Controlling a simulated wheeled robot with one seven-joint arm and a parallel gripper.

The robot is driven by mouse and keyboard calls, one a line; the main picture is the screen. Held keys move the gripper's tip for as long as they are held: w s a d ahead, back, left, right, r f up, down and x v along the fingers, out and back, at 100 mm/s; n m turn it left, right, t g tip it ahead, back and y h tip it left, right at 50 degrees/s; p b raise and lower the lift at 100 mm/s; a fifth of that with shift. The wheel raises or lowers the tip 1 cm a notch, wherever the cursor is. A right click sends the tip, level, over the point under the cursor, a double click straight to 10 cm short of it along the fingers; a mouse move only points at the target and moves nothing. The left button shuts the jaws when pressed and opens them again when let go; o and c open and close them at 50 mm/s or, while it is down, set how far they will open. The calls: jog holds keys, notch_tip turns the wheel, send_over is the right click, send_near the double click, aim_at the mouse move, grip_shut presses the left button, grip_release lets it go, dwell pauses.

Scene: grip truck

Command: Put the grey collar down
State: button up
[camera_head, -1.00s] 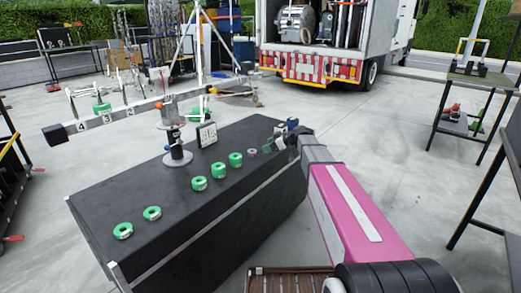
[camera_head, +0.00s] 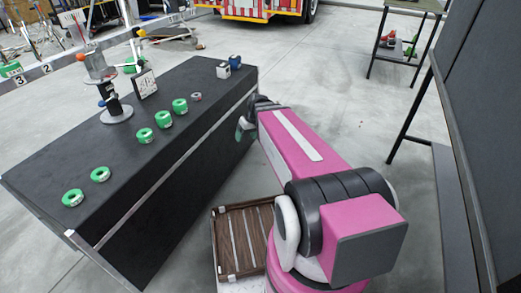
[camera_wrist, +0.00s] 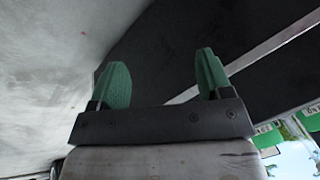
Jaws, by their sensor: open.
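The grey collar (camera_head: 196,97) is a small ring lying on top of the black bench (camera_head: 180,150), at the right end of a row of green rings (camera_head: 180,106). My gripper (camera_head: 243,130) is beyond the bench's front edge, to the right of and apart from the collar; my arm hides part of it. In the wrist view its two green fingers (camera_wrist: 163,78) stand apart with nothing between them. The collar cannot be made out in the wrist view.
A slatted wooden tray (camera_head: 240,240) lies below my arm. A dark panel (camera_head: 470,130) stands at right.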

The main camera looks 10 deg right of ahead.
jog(key=s+d+f+m+g+h, duration=0.1)
jog(key=s+d+f+m+h, duration=0.1)
jog(key=s, duration=0.6)
jog(key=shift+s+d+f+m+h, duration=0.2)
jog(key=shift+s+d+m+h, duration=0.15)
jog(key=shift+d+m+h, duration=0.6)
